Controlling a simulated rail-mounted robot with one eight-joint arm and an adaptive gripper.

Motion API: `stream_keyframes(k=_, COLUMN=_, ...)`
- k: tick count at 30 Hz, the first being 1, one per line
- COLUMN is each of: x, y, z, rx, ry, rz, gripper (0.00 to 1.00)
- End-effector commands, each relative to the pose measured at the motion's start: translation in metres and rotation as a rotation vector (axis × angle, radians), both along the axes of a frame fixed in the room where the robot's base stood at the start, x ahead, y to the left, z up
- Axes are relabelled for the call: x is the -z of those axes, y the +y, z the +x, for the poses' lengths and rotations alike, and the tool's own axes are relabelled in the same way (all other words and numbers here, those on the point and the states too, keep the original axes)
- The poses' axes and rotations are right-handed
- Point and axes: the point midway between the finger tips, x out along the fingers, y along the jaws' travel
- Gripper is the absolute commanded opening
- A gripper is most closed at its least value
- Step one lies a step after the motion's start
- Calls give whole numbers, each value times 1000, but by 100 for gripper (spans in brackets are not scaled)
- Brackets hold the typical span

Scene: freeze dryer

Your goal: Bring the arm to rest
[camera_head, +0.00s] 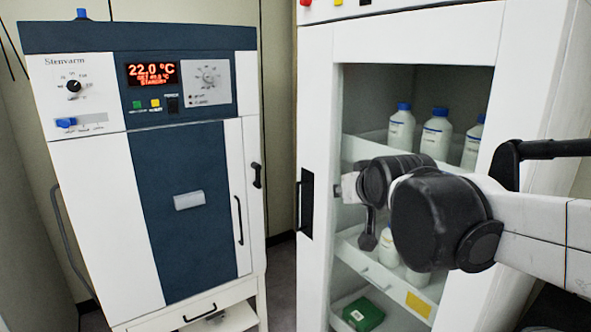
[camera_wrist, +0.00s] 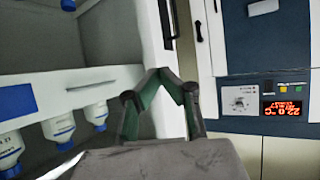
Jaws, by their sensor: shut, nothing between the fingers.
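My gripper (camera_wrist: 160,73) shows in the wrist view with its two dark green fingers angled in and meeting at the tips. Nothing is between them. In the head view my arm (camera_head: 435,218) reaches in from the right, in front of the white cabinet (camera_head: 316,110) with bottles. The black elbow and wrist are bent, and the wrist end lies close to the cabinet's front. My fingers are hard to make out in that view. In the wrist view the fingertips overlap the cabinet's white edge (camera_wrist: 153,40); contact cannot be told.
The Stenvarm unit (camera_head: 95,190), its door closed, stands left of the cabinet; its display (camera_head: 152,74) reads 22.0 °C. White bottles (camera_head: 436,135) with blue caps stand on the cabinet's shelves. A green box (camera_head: 363,314) is low inside. A dark handle (camera_head: 306,203) is on the cabinet's left edge.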

Motion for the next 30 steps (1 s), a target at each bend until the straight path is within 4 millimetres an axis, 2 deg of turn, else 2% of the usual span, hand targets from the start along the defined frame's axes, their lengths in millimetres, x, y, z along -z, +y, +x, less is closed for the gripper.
stream_keyframes(k=1, x=10, y=-11, z=-21, rx=14, ry=35, rz=-6, gripper=0)
stream_keyframes(k=3, x=26, y=-25, z=-48, rx=32, ry=87, rz=-12, gripper=0)
stream_keyframes(k=12, x=100, y=-70, z=-166, rx=100, ry=312, rz=-33, gripper=0)
stream_keyframes(k=15, x=123, y=-79, z=-200, rx=118, ry=376, rz=-36, gripper=0)
stream_keyframes(k=18, x=141, y=-85, z=-225, rx=131, ry=426, rz=-37, gripper=0)
stream_keyframes(k=23, x=156, y=-90, z=-246, rx=142, ry=467, rz=-37, gripper=0)
stream_keyframes(k=30, x=158, y=-90, z=-249, rx=143, ry=474, rz=-37, gripper=0)
